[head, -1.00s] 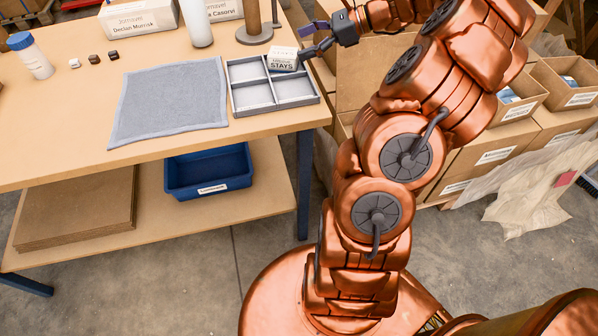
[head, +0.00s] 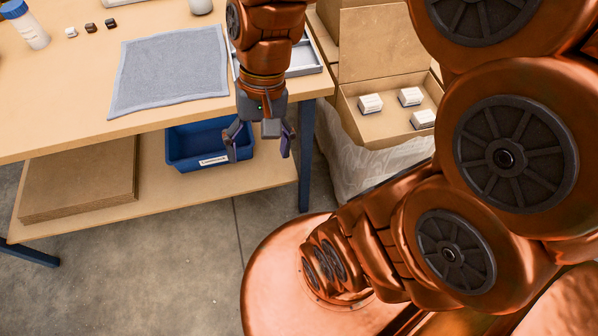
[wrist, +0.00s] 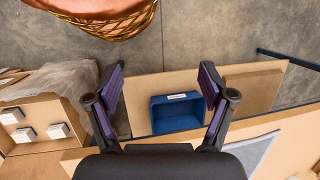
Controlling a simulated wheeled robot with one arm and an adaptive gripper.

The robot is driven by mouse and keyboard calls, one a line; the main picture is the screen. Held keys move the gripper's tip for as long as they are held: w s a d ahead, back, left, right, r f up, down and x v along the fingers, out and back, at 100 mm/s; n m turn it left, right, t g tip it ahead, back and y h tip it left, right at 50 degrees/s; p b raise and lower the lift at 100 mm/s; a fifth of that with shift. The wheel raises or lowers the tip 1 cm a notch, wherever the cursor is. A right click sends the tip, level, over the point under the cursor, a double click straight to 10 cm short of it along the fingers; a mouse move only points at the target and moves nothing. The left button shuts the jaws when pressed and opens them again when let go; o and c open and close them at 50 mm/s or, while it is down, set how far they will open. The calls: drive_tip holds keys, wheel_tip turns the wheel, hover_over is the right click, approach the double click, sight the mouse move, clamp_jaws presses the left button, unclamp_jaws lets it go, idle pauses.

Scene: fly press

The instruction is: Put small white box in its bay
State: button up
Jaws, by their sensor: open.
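Several small white boxes show; I cannot tell which one the task means. Three small white boxes (head: 370,104) sit in an open cardboard carton right of the table, and in the wrist view the boxes (wrist: 58,130) are at far left. The white box marked "STAYS", earlier at the tray's back right, is hidden now. My gripper (head: 259,148) is open and empty, hanging past the table's front edge, fingers pointing down, left of the carton.
A grey cloth mat (head: 170,72) lies left of the tray. A blue bin (head: 185,150) is on the lower shelf beside stacked boards (head: 80,190). A blue-capped bottle (head: 24,24) and small cubes stand at left. The floor in front is clear.

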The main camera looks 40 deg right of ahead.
drive_tip(key=s+d+f+n+h, duration=0.2)
drive_tip(key=s+n+h, duration=0.1)
drive_tip(key=s, duration=0.4)
drive_tip(key=shift+s+d+n, duration=0.3)
drive_tip(key=shift+d+n, duration=0.1)
drive_tip(key=shift+n, duration=0.4)
drive_tip(key=shift+f, duration=0.1)
wheel_tip(320, 180, up, 8)
drive_tip(key=p, duration=0.8)
drive_tip(key=shift+r, duration=0.25)
drive_tip(key=shift+c, duration=0.4)
